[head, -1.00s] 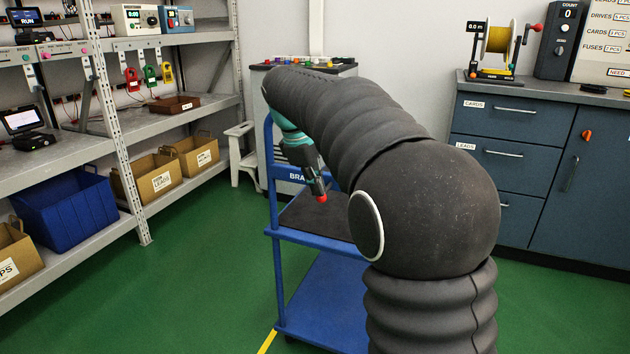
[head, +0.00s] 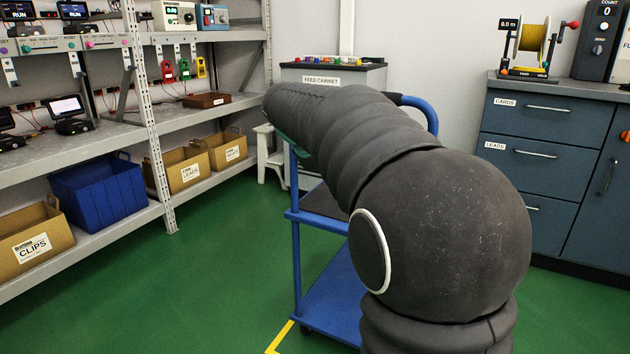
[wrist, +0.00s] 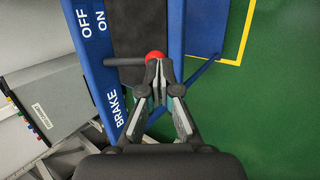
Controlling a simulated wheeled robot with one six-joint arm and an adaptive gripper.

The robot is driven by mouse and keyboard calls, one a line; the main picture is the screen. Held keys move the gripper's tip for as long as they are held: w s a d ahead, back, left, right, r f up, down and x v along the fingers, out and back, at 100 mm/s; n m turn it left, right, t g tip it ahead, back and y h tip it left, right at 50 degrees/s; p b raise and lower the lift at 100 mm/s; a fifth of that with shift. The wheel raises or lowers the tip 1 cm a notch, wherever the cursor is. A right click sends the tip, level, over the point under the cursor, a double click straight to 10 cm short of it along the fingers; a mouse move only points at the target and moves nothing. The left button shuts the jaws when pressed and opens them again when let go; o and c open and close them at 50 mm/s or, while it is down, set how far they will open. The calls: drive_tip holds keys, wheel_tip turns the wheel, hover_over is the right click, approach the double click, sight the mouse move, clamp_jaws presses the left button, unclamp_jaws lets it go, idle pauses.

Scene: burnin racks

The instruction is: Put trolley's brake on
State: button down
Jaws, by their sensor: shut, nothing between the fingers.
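The blue trolley (head: 345,290) stands on the floor ahead, partly hidden by my arm in the head view. Its blue rail (wrist: 88,45) in the wrist view carries the words OFF, ON and BRAKE. A dark brake lever (wrist: 126,61) sticks out from this rail, between the ON and BRAKE lettering, and ends in a red knob (wrist: 155,55). My gripper (wrist: 158,66) is shut and empty, its fingertips at the red knob; whether they touch it I cannot tell. My gripper is hidden behind my arm in the head view.
A grey shelf rack (head: 150,120) with bins stands at the left. A feed cabinet (head: 345,78) is behind the trolley, and blue drawers (head: 530,150) are at the right. Green floor is clear between rack and trolley. A yellow line (head: 280,336) runs beside the trolley.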

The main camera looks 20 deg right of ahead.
drive_tip(key=shift+d, duration=0.1)
idle(0.3)
drive_tip(key=shift+r+p, duration=0.85)
drive_tip(key=a+f+p+v, duration=0.1)
drive_tip(key=p+v, duration=0.3)
drive_tip(key=v, duration=1)
drive_tip(key=s+a+f+m+y, duration=0.2)
drive_tip(key=s+a+f+y, duration=0.15)
drive_tip(key=f, duration=0.65)
drive_tip(key=s+a+f+m+t+y, duration=0.1)
drive_tip(key=s+f, duration=0.3)
drive_tip(key=s, duration=0.7)
drive_tip(key=s+a+f+m+t+y, duration=0.1)
drive_tip(key=s+f+m, duration=0.3)
drive_tip(key=s, duration=0.7)
drive_tip(key=shift+a+f+t+y, duration=0.45)
drive_tip(key=shift+f+y, duration=0.1)
drive_tip(key=shift+f, duration=0.1)
